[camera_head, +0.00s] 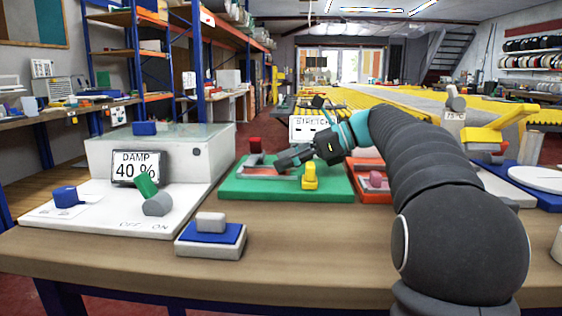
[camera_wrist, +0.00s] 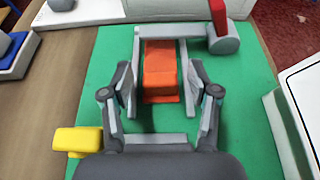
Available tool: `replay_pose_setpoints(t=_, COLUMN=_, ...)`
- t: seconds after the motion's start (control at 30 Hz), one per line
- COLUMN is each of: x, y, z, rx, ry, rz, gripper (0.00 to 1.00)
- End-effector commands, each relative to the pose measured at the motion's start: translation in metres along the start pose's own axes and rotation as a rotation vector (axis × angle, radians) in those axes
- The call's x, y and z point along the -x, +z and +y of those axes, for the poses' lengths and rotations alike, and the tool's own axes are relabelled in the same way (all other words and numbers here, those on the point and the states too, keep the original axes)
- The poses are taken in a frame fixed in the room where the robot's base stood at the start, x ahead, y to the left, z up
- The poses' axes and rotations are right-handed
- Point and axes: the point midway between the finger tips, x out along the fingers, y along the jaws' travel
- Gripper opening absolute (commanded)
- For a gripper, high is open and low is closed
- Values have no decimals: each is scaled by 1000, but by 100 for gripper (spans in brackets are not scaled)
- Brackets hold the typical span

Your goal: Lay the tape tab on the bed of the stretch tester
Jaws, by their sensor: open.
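The stretch tester has a green base (camera_head: 290,190), also in the wrist view (camera_wrist: 95,100), with a grey bed, a red-tipped lever (camera_wrist: 220,30) and a yellow knob (camera_head: 310,177). The orange tape tab (camera_wrist: 161,70) appears to lie on the tester's bed; exact contact is hard to see. My gripper (camera_wrist: 160,80) is open, with one finger on each side of the tab and slim gaps showing. In the head view my gripper (camera_head: 292,157) is low over the tester, and the tab is hidden there.
A "STRETCH" display (camera_head: 313,128) stands behind the tester. To the left are the damp box (camera_head: 160,155) with its white switch board (camera_head: 105,208) and a blue-topped pad (camera_head: 211,238). A red-orange fixture (camera_head: 368,182) sits close on the right.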

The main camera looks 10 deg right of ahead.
Motion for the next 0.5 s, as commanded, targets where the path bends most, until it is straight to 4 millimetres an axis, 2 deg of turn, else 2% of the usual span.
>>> replay_pose_setpoints(t=0.3, x=65, y=2, z=-1, rx=-1, ry=-4, rz=0, gripper=60)
replay_pose_setpoints(t=0.5, x=96, y=1, z=0, rx=0, ry=-3, rz=0, gripper=60)
